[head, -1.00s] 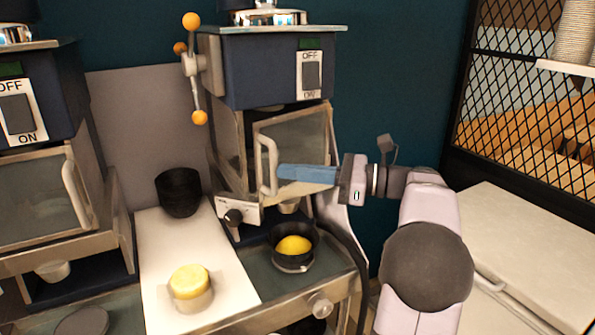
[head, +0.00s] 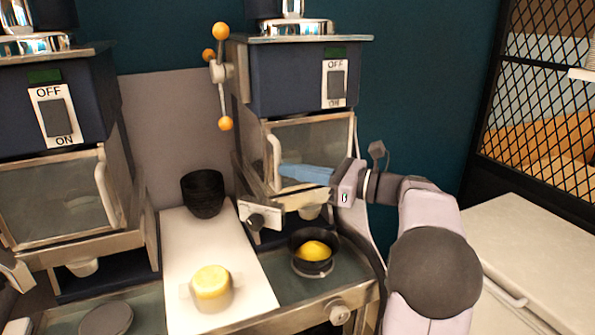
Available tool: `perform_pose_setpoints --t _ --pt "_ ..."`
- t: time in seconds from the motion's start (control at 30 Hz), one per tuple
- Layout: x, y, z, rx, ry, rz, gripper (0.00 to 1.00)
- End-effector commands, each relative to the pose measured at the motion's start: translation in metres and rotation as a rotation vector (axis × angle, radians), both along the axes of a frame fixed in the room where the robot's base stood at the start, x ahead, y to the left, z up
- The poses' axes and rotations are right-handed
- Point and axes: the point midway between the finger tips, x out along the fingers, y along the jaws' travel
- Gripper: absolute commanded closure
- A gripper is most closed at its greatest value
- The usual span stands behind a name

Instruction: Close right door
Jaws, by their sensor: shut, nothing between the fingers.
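The right door (head: 318,140) is a glass panel in a metal frame on the front of the right machine. It looks closed or nearly closed; I cannot tell if a thin gap remains. Its curved light handle (head: 275,160) is on its left side. My gripper (head: 284,171) comes in from the right with its blue fingers shut and empty. The fingertips are at the lower part of the door, just right of the handle, and seem to touch or nearly touch it. The fingers hide part of the door's lower edge.
The left machine (head: 62,105) has its own glass door, which looks shut. A black cup stack (head: 202,194) and a yellow-filled cup (head: 212,287) stand on the white board (head: 185,235). A dark bowl with yellow contents (head: 313,250) sits under the right machine. A pale cabinet (head: 545,245) is at right.

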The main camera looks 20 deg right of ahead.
Motion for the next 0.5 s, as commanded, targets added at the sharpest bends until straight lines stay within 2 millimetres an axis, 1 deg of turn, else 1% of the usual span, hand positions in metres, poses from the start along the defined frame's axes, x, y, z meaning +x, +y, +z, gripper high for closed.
perform_pose_setpoints --t 0.17,0.27,0.43,0.5 --pt "-0.005 -0.002 -0.001 -0.001 0.004 0.002 1.0" --pt "-0.013 -0.009 0.0 0.0 0.001 0.0 1.0" --pt "-0.036 -0.025 0.002 0.003 0.0 -0.005 1.0" --pt "-0.047 -0.033 -0.002 0.001 -0.004 -0.006 1.0"
